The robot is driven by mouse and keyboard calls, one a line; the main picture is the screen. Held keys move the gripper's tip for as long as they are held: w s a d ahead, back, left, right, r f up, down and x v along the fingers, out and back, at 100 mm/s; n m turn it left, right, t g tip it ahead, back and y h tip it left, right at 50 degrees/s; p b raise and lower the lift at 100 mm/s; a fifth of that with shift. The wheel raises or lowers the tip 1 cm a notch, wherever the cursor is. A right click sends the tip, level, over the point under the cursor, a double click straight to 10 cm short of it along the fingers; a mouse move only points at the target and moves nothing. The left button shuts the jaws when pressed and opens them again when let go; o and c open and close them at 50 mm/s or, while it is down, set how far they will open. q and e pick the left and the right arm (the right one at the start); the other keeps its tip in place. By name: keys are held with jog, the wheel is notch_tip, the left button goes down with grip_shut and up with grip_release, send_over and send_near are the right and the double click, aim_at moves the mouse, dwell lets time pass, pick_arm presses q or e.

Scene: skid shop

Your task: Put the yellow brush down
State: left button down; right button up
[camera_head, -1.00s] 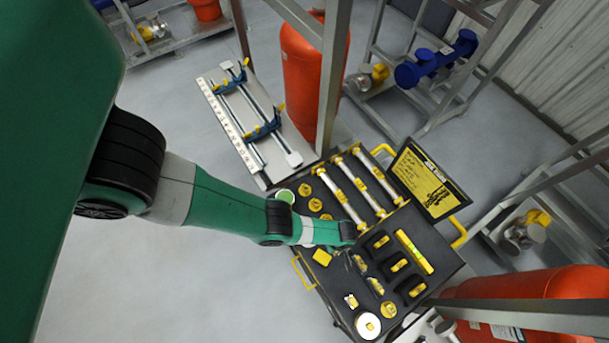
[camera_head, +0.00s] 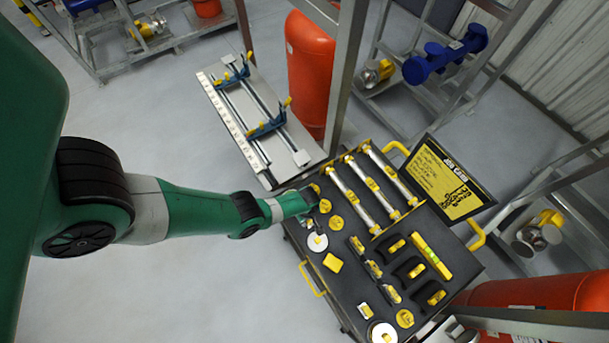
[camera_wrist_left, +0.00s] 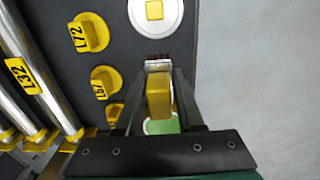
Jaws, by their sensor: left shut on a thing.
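My left gripper (camera_wrist_left: 158,98) is shut on the yellow brush (camera_wrist_left: 158,92), whose yellow body sits between the two fingers in the left wrist view. A red and white edge shows at the brush's far end. In the head view my left gripper (camera_head: 308,199) is over the left edge of the black tool case (camera_head: 345,290). I cannot make out the brush there. A green round thing (camera_wrist_left: 161,127) lies below the brush, partly hidden by the gripper. I cannot tell whether the brush touches the case. My right gripper is not in view.
A white disc with a yellow centre (camera_wrist_left: 155,12) lies close beyond the brush. Yellow labelled knobs (camera_wrist_left: 88,32) and silver bars (camera_head: 355,192) fill the case nearby. A rail fixture (camera_head: 255,115), an orange cylinder (camera_head: 308,70) and a metal post (camera_head: 350,70) stand behind.

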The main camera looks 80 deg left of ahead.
pick_arm(q)
jog(key=shift+s+a+f, duration=0.1)
jog(key=shift+a+f, duration=0.15)
jog(key=shift+f, duration=0.2)
jog(key=shift+s+a+f, duration=0.1)
jog(key=shift+a+f, duration=0.15)
jog(key=shift+f, duration=0.2)
jog(key=shift+a, duration=0.15)
jog(key=shift+a+f+b, duration=0.15)
jog(key=shift+f+b, duration=0.1)
jog(key=shift+b, duration=0.3)
jog(key=f+b, duration=0.3)
jog(key=shift+s+a+f+b, duration=0.15)
jog(key=shift+a+f+b, duration=0.05)
jog(key=shift+f+b, duration=0.15)
jog(key=shift+r, duration=0.2)
jog(key=shift+f, duration=0.15)
jog(key=c, duration=0.5)
grip_release()
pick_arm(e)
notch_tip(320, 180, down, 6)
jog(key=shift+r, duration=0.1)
